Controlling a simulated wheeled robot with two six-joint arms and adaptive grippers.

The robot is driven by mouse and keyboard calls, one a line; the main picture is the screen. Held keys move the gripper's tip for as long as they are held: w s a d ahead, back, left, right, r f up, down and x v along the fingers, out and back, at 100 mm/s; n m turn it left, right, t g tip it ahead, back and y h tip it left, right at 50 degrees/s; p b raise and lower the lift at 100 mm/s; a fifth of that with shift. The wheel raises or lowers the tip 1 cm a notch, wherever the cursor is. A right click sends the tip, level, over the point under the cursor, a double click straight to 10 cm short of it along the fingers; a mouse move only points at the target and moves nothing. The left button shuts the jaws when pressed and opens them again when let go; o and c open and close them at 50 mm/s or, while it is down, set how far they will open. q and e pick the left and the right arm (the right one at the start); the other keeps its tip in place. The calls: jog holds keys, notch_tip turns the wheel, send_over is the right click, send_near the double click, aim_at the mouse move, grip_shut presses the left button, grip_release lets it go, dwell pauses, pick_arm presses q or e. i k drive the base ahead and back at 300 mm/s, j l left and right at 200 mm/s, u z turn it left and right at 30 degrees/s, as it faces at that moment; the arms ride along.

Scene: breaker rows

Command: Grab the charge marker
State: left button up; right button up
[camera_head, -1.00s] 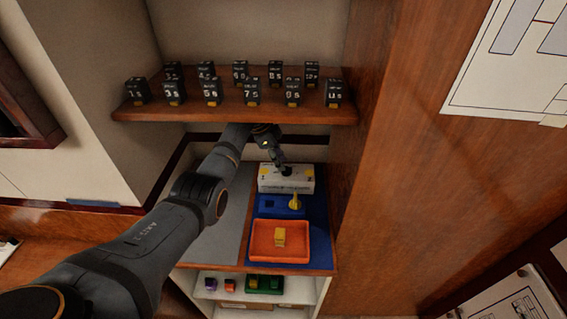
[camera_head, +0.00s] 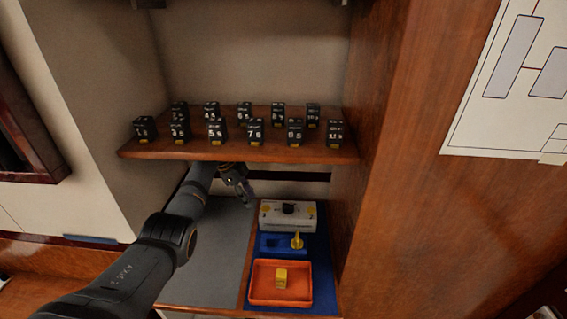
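I cannot tell for sure which thing is the charge marker. A yellow peg-like piece (camera_head: 296,241) stands upright at the right end of a blue block (camera_head: 268,248). A small yellow block (camera_head: 281,278) lies in an orange tray (camera_head: 262,296) in front of it. Behind the blue block is a white box (camera_head: 305,217) with a black knob (camera_head: 288,208) on top. My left gripper (camera_head: 247,200) is under the shelf, left of the white box and apart from it. Its fingers are too small and dark to judge. My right gripper is not in view.
A wooden shelf (camera_head: 240,154) above my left gripper carries several black numbered breakers (camera_head: 256,132). A blue mat (camera_head: 322,265) lies under the box and tray. The grey surface (camera_head: 215,245) to its left is clear. A wooden wall (camera_head: 390,200) closes the right side.

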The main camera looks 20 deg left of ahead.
aim_at(281, 274)
jog(key=k, duration=1.5)
